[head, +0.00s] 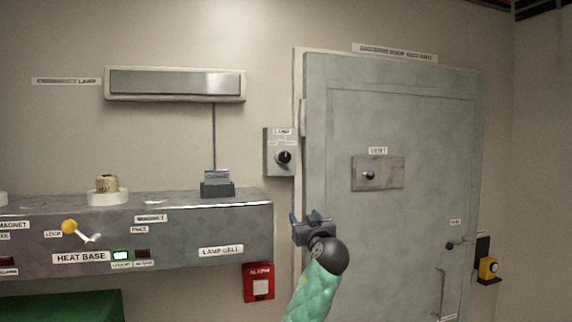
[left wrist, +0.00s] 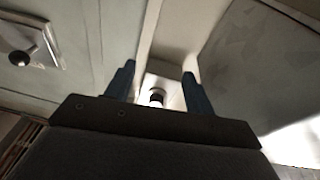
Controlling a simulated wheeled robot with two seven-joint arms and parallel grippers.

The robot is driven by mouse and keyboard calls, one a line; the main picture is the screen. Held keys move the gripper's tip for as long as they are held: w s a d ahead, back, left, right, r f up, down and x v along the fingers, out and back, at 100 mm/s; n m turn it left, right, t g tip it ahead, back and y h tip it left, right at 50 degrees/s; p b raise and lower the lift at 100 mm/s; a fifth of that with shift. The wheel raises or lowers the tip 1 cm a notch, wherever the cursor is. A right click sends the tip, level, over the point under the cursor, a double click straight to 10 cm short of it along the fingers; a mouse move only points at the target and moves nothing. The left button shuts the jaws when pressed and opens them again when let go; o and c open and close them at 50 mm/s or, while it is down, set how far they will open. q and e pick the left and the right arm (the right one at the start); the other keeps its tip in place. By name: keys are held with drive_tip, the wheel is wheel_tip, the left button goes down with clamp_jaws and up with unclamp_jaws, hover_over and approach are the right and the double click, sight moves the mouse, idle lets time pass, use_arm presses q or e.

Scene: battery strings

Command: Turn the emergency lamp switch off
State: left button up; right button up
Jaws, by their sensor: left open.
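The lamp switch is a grey wall box (head: 273,160) labelled LAMP with a round black knob (head: 284,157), mounted between the long lamp and the door. In the left wrist view the black knob (left wrist: 157,97) shows between my fingertips, farther off. My left gripper (head: 311,216) is open and empty, below and to the right of the switch box in the head view, apart from it. The emergency lamp (head: 175,83) is a long grey fixture on the wall, with a cord down to a small dark block (head: 217,188). My right gripper is not in view.
A grey door (head: 400,120) with a VENT plate (head: 378,173) stands right of the switch. A grey metal ledge (head: 180,240) with labels, a yellow-knobbed lever (head: 70,227) and a tan roll (head: 106,184) is at left. A red alarm box (head: 258,282) hangs below.

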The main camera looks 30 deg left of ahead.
sight(286, 159)
use_arm(q)
drive_tip(key=a+r+n+y+p, duration=0.2)
drive_tip(key=a+r+n+y, duration=0.1)
drive_tip(key=r, duration=1.1)
drive_tip(key=shift+g, duration=0.4)
drive_tip(key=p+x, duration=0.2)
drive_tip(key=x, duration=0.1)
drive_tip(key=p+x, duration=0.1)
drive_tip(key=x, duration=0.1)
drive_tip(key=shift+s+a+r+p, duration=0.2)
drive_tip(key=shift+a+r+p, duration=0.1)
drive_tip(key=shift+a+r, duration=0.1)
drive_tip(key=shift+p+x, duration=0.45)
drive_tip(key=shift+x, duration=0.35)
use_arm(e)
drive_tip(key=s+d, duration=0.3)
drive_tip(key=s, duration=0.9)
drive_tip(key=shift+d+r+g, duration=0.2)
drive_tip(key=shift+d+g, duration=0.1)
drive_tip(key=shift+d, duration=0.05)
use_arm(q)
drive_tip(key=shift+f, duration=0.15)
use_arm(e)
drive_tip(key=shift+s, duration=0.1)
use_arm(q)
drive_tip(key=c, duration=1)
drive_tip(key=shift+o, duration=0.2)
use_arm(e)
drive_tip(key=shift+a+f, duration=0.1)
